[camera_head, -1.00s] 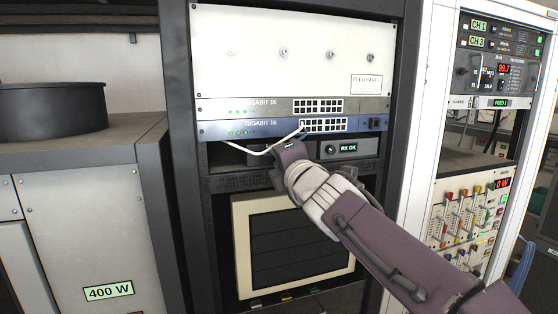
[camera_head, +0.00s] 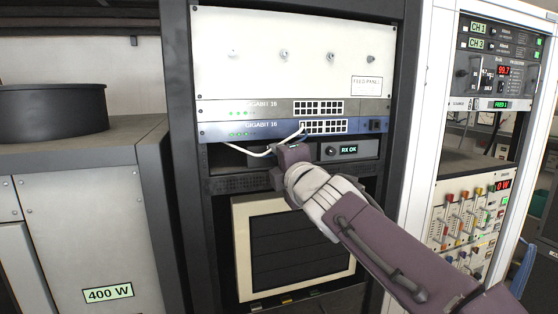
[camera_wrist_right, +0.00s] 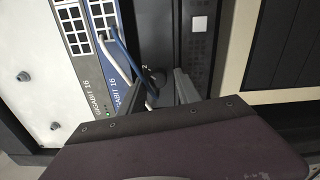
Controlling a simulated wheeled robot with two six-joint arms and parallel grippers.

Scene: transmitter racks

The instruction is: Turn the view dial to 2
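My right gripper (camera_head: 284,150) reaches into the rack just under the blue GIGABIT 16 switch, and its wrist hides what lies behind it in the head view. In the right wrist view, the two fingers of the right gripper (camera_wrist_right: 166,84) stand apart. A small dark round dial (camera_wrist_right: 153,77) on a dark panel shows between the fingertips, with small pale marks beside it. I cannot read its label or setting, nor tell whether the fingers touch it. My left gripper is not in view.
A white and a blue cable (camera_wrist_right: 122,48) hang from the switch (camera_head: 270,129) close beside the gripper. An RX OK unit (camera_head: 362,149) with its own knob sits to the right. A perforated panel (camera_wrist_right: 199,50) with a pale square button lies alongside.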

